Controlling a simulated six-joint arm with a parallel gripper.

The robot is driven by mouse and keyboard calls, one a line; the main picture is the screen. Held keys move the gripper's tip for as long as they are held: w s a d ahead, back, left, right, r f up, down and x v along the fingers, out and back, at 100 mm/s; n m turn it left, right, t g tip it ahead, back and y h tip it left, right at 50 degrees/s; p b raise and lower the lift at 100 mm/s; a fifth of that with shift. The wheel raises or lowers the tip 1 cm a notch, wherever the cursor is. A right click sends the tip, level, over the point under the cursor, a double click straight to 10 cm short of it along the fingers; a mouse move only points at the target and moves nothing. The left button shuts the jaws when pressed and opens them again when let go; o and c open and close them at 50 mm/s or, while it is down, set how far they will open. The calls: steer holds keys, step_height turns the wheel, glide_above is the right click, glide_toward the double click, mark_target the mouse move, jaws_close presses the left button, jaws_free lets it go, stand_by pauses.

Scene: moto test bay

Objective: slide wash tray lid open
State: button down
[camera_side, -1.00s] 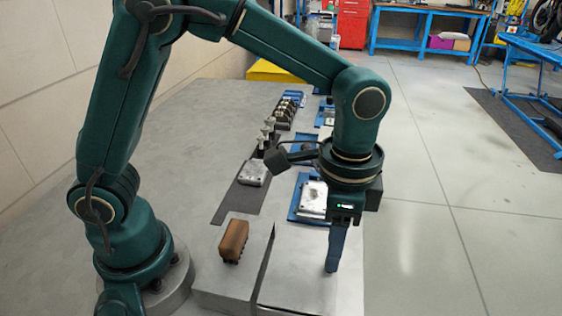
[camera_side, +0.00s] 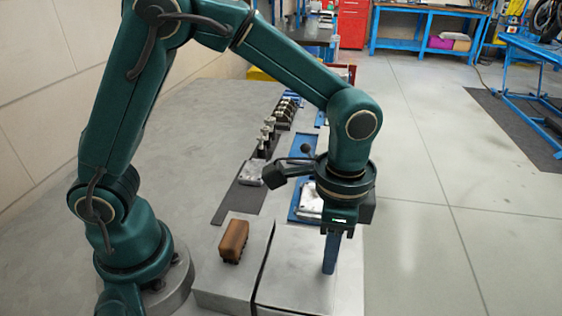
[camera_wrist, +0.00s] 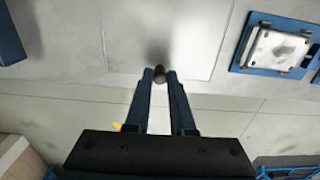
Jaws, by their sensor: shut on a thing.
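The wash tray is a pale grey metal box (camera_side: 212,297) at the front of the bench. A flat metal lid (camera_side: 290,262) lies on its right part, with a dark narrow gap along the lid's left side. The lid's smooth panel (camera_wrist: 185,30) also fills the top middle of the wrist view. My gripper (camera_side: 329,270) reaches down to the lid's right side. In the wrist view its fingers (camera_wrist: 160,76) are shut on a small dark knob (camera_wrist: 159,71). The knob is hidden in the side view.
A brown block-like brush (camera_side: 234,240) stands on the box's left part. Behind are a blue tray (camera_side: 293,214) with a metal part, a dark mat (camera_side: 232,205) with metal parts, and more small parts. Open floor lies to the right.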

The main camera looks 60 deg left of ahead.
mark_target(273, 260)
steer(key=shift+s+a, duration=3.05)
steer(key=shift+a, duration=0.05)
steer(key=c, duration=0.9)
jaws_free()
steer(key=shift+r, duration=0.1)
steer(key=shift+r, duration=3.45)
